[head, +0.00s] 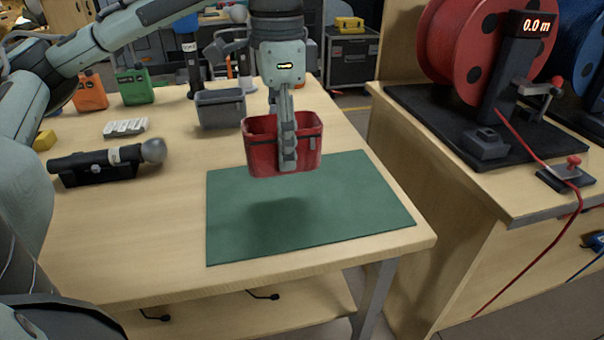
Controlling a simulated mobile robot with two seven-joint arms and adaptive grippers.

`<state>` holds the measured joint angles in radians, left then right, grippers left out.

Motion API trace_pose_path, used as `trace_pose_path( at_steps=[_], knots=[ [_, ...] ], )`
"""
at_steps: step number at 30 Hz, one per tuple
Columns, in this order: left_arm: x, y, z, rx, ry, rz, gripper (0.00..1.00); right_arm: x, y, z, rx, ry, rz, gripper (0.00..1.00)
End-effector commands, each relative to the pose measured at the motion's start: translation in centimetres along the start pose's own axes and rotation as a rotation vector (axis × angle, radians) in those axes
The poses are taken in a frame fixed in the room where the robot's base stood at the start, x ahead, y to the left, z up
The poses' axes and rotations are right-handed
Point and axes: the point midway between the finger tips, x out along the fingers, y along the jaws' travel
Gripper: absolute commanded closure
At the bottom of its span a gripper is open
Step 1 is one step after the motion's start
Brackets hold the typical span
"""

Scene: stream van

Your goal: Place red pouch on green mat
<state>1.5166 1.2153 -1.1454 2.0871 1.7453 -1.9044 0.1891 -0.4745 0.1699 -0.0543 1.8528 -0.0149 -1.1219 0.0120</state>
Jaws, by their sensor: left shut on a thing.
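The red pouch (262,155) is an open-topped, box-like container, held upright in the middle of the head view. My left gripper (288,158) points down and is shut on the pouch's near wall. The pouch hangs above the back part of the green mat (330,218), and a dark shadow lies on the mat below it. The mat lies flat at the table's front right corner, and its bare surface is clear. My right gripper does not show.
A grey pouch (220,110) stands behind the red one. A microphone (110,157) on a black holder lies at the left. Orange (90,92) and green (134,85) pouches stand at the back left. A second table with a red cable reel (470,45) is at the right, across a gap.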

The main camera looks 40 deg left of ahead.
Motion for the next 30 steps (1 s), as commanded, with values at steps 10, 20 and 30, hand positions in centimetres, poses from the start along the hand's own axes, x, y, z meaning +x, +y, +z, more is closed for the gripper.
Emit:
trace_pose_path(
  at_steps=[10, 20, 30],
  knots=[
    [2.3, 1.0, -2.7, -0.002, -0.001, -0.001, 0.78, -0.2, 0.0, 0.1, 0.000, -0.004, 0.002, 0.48],
    [5.8, 1.0, -2.6, -0.002, 0.001, -0.001, 0.78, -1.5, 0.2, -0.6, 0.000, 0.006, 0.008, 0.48],
    [6.0, 1.0, -2.6, -0.002, -0.001, 0.000, 0.47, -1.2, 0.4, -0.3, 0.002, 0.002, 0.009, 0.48]
  ],
)
